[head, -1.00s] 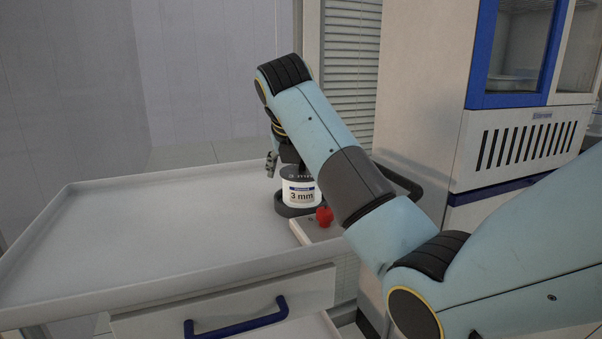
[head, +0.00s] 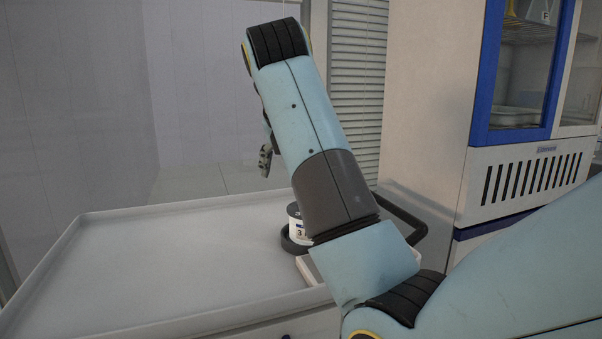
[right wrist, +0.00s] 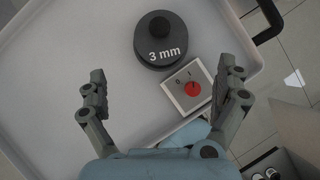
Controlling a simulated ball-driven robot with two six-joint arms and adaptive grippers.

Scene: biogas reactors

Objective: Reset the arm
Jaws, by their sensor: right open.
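My right arm reaches in from the right in the head view and rises over the cart. My right gripper (right wrist: 165,82) is open and empty in the right wrist view, its two fingers spread wide above the tray. In the head view only one finger of the right gripper (head: 265,160) shows at the left of the arm; the rest is hidden. Below it, a round device marked "3 mm" (right wrist: 160,38) stands on the tray. It also shows in the head view (head: 294,222), partly behind my arm. My left gripper is not in view.
A control box (right wrist: 176,98) with a red knob (right wrist: 193,89) sits beside the device, near the fingers. The white cart tray (head: 170,260) is clear on its left. A black handle (head: 405,215) and a blue-framed cabinet (head: 520,70) stand at the right.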

